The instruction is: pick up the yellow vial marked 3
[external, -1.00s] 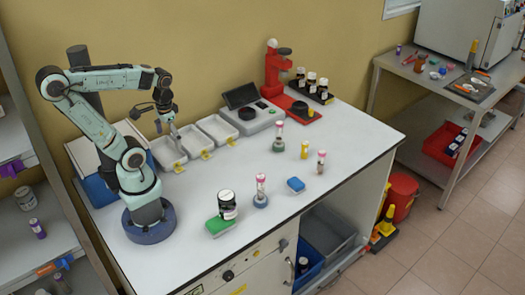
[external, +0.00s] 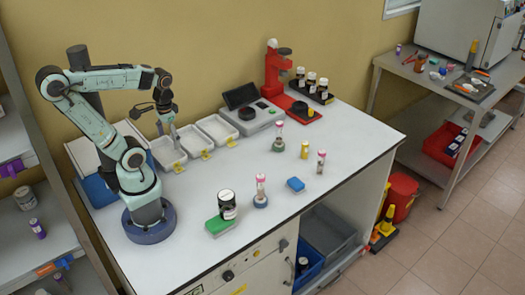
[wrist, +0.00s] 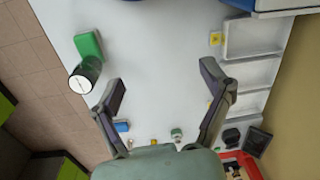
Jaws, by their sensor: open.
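A small yellow vial (external: 305,149) stands upright on the white bench, right of the middle; the number on it is too small to read. In the wrist view a small yellow spot (wrist: 153,141) near the base of my gripper looks like it. My gripper (external: 174,143) is above the left part of the bench, near the white trays and well left of the yellow vial. In the wrist view my gripper (wrist: 163,78) has its two fingers wide apart with nothing between them.
Pink-capped vials (external: 261,188) (external: 321,160) (external: 279,134), a blue block (external: 295,184), a dark jar (external: 227,203) and a green block (external: 219,225) stand around the bench. White trays (external: 198,143), a scale (external: 249,119) and a red device (external: 275,72) line the back.

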